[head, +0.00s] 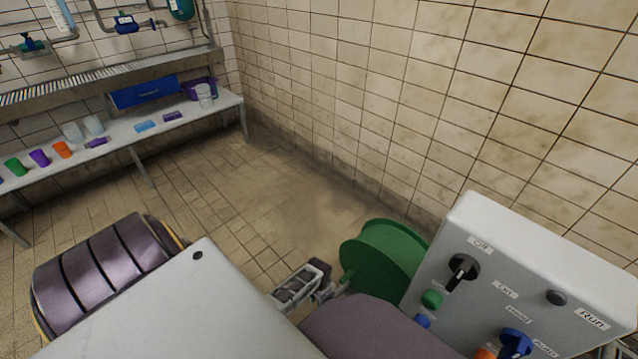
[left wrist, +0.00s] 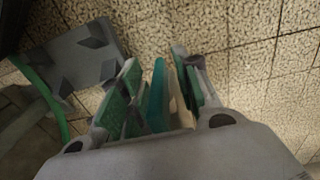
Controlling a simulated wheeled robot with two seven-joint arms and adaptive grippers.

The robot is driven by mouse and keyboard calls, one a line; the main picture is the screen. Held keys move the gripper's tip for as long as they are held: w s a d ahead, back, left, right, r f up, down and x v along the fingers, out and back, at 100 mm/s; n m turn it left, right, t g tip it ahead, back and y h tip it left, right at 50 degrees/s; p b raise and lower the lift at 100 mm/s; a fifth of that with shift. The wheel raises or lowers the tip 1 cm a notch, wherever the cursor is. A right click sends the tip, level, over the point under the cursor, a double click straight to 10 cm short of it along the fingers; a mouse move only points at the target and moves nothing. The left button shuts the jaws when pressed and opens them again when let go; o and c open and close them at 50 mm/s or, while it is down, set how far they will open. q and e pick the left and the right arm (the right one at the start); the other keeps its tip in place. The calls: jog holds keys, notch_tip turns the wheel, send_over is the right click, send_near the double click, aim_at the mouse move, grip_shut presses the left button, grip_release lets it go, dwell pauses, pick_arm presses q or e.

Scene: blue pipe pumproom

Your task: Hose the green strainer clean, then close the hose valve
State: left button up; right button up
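A small green cup-shaped thing (head: 15,167) lies on the bench at the far left; I cannot tell if it is the strainer. A green reel (head: 385,258) stands beside the control box. The hose valve is not clearly identifiable.
A grey control box (head: 540,270) with knobs fills the lower right. The bench (head: 225,101) at the back left holds cups, a blue crate (head: 142,92) and a purple crate (head: 200,86). Pipes with a blue fitting (head: 128,24) run above. The middle floor is clear.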

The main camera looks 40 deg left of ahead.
pick_arm(q)
jog(key=shift+a+r, duration=0.15)
jog(key=shift+r, duration=5.05)
jog(key=shift+s+a, duration=0.1)
jog(key=shift+s, duration=0.05)
pick_arm(e)
jog(key=shift+s, duration=0.1)
